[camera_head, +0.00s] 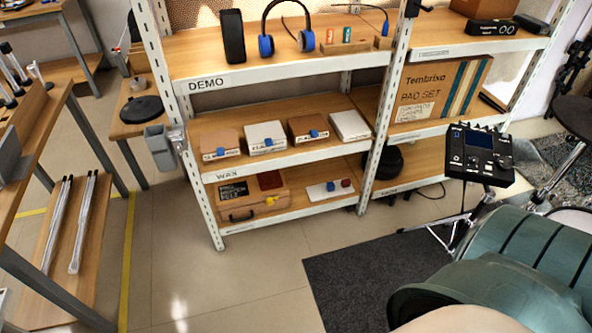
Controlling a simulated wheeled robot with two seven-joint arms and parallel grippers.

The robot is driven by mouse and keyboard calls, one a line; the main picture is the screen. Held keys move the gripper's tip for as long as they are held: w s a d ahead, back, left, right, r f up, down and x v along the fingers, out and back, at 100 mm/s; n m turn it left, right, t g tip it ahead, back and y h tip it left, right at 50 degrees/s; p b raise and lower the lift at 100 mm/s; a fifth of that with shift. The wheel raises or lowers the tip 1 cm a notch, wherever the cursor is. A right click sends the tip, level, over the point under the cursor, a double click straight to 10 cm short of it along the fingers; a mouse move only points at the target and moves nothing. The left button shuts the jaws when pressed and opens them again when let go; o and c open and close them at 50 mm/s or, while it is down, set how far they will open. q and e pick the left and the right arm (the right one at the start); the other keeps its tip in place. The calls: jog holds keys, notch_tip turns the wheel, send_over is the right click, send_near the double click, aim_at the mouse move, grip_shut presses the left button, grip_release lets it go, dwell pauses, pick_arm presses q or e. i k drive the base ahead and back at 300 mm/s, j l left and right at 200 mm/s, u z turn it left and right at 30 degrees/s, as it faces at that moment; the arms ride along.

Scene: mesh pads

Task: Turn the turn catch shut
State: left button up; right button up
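A brown case (236,196) lies on the lowest shelf of the rack, at the left end. It has a dark handle and a dark label on its front side and top. A small yellow piece (271,200), which looks like the turn catch, sits at the case's front right. It is too small to tell which way it is turned. Neither of my grippers is in view, and nothing is seen touching the case.
A white plate (330,189) with blue and red knobs lies right of the case. Small boxes (265,138) fill the middle shelf. A teal drum (530,260) and a drum module (478,155) stand at right. The floor (215,285) before the rack is clear.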

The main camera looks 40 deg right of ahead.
aim_at(269, 200)
jog(key=z, duration=0.95)
